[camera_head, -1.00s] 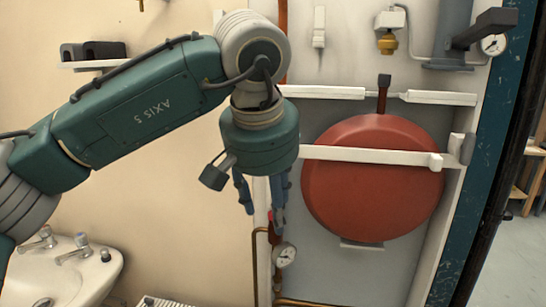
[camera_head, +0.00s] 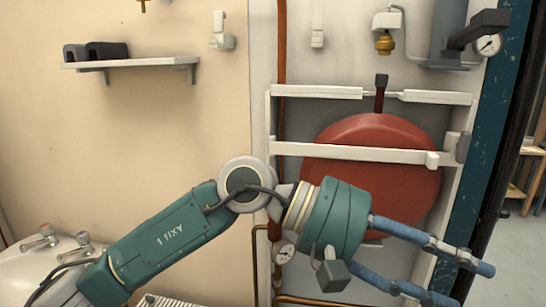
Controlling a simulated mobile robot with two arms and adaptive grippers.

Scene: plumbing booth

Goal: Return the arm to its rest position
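My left arm comes in from the lower left, and its gripper (camera_head: 462,283) points to the right and slightly down. Its two blue fingers are spread wide apart with nothing between them. The gripper is in front of the lower part of the red round tank (camera_head: 362,185) and the white frame around it. My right gripper is not in the view.
A washbasin (camera_head: 22,268) with two taps stands at the lower left. A wall shelf (camera_head: 135,64) holds dark holders. A white rail (camera_head: 350,154) crosses the tank.

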